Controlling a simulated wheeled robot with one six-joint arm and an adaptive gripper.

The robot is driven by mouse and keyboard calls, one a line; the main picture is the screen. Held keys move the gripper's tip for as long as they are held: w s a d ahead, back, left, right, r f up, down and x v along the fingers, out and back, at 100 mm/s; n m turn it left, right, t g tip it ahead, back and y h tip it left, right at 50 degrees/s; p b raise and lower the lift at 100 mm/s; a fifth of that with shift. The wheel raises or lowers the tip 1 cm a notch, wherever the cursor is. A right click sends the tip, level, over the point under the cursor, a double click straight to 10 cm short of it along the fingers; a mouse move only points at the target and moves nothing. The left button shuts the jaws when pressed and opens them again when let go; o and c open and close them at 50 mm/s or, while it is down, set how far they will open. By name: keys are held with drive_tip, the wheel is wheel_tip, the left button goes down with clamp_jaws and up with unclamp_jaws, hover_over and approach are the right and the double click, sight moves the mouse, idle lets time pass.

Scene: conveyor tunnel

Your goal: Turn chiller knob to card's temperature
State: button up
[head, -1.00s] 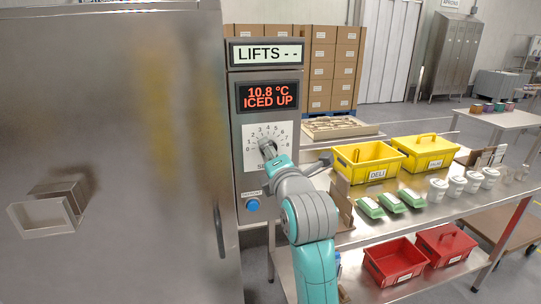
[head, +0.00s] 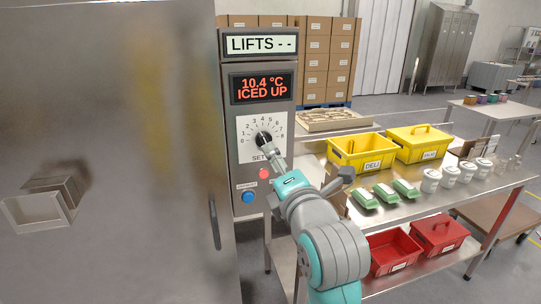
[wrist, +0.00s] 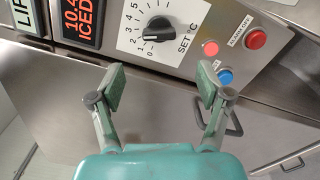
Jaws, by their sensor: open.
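The chiller's black knob (head: 264,139) sits on a white dial (head: 243,126) numbered 0 to 8, marked SET. The knob (wrist: 158,30) also shows in the wrist view; its narrow end with a white line points left, near the low numbers 0 and 1. My gripper (wrist: 160,88) is open and empty, its two fingers apart and pointing at the panel, short of the knob. In the head view my gripper (head: 272,154) is just below and in front of the knob. The display (head: 262,88) reads 10.4 °C ICED UP. I cannot make out a temperature card.
A LIFTS sign (head: 261,43) tops the panel. Below the dial are a blue button (head: 248,196) and a red light (head: 264,173); a red button (wrist: 256,39) is beside them. A steel table (head: 440,195) with yellow crates (head: 362,152) and green packs stands right.

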drive_tip(key=shift+v, duration=1.3)
